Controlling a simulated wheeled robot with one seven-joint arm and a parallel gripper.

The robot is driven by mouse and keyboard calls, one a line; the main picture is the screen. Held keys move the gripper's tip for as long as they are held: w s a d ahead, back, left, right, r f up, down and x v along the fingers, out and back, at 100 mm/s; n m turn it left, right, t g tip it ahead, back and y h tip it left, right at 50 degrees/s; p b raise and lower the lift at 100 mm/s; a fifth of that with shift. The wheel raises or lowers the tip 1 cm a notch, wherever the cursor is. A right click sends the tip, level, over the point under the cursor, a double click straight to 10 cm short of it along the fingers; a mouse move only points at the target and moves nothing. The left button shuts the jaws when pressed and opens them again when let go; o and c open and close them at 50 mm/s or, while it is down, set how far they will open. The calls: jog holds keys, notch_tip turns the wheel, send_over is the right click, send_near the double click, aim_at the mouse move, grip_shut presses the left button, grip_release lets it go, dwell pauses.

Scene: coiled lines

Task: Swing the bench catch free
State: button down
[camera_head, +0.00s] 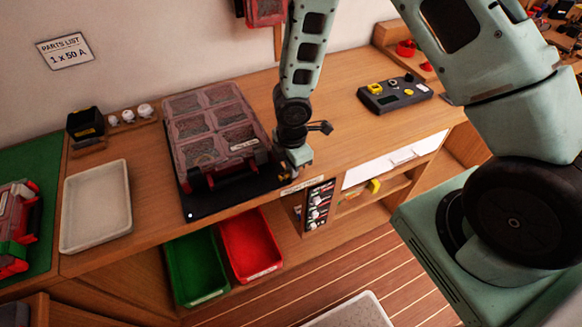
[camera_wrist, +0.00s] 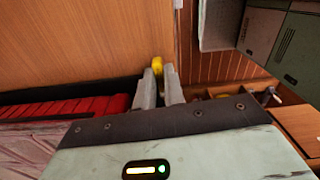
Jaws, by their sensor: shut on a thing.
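The bench catch shows a yellow end (camera_wrist: 157,66) between my fingertips in the wrist view; the rest of it is hidden by the fingers. My gripper (camera_wrist: 160,84) is shut on it. In the head view my gripper (camera_head: 291,165) is low at the front right corner of a black base plate (camera_head: 228,199), and the catch is mostly hidden there. A clear-lidded organiser case (camera_head: 212,122) with red latches lies on that plate, just left of my gripper. Its red edge (camera_wrist: 75,108) also shows in the wrist view.
A pale tray (camera_head: 97,207) and a black box (camera_head: 86,125) stand left of the case. A dark control box (camera_head: 395,93) sits at the right. Green (camera_head: 196,266) and red (camera_head: 249,243) bins are below the bench edge. The bench between gripper and control box is clear.

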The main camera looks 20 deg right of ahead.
jog(key=shift+s+m, duration=0.15)
jog(key=shift+m, duration=0.55)
jog(key=c, duration=1.5)
grip_release()
notch_tip(320, 180, up, 18)
jog(key=shift+f+p, duration=0.25)
jog(key=shift+p, duration=0.4)
